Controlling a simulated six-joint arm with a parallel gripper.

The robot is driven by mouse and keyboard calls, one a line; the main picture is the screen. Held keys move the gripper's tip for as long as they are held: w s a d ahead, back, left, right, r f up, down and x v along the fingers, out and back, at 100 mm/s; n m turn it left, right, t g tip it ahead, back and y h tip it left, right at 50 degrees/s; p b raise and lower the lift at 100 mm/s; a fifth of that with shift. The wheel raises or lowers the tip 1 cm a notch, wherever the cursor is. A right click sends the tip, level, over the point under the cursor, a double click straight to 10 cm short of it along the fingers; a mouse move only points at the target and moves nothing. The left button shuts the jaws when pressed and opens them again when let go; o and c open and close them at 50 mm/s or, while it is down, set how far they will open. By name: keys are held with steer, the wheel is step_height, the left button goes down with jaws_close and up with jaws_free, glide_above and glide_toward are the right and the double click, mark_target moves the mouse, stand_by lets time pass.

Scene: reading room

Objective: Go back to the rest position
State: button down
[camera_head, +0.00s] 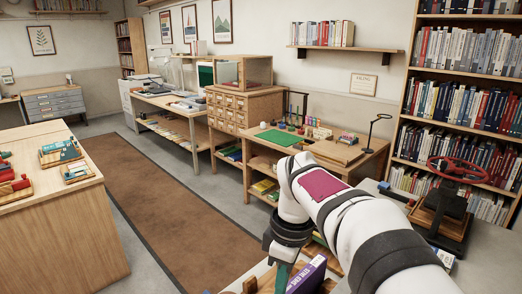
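My white arm reaches in from the lower right, bends at the top and points down. My gripper (281,275) is at the bottom of the picture, below the dark wrist. Its fingers are mostly hidden by the wrist and cut by the frame edge, so I cannot tell whether it is open or shut. A purple book (307,276) with white lettering on its spine stands tilted just right of it. I cannot tell whether they touch.
A wooden holder (330,256) is partly hidden by the arm. A red-wheeled press (445,208) stands at the right, before full bookshelves (466,103). A workbench with a green mat (279,137) is behind the arm. A wooden counter (62,225) is at the left; the brown carpet is clear.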

steer(key=s+d+f+m, duration=0.1)
steer(key=s+f+m, duration=0.2)
steer(key=s+m, duration=0.6)
steer(key=s+d+f+m, duration=0.2)
steer(key=s+m, duration=0.7)
steer(key=s, duration=0.6)
steer(key=shift+f+m+y, duration=0.4)
steer(key=shift+f, duration=0.05)
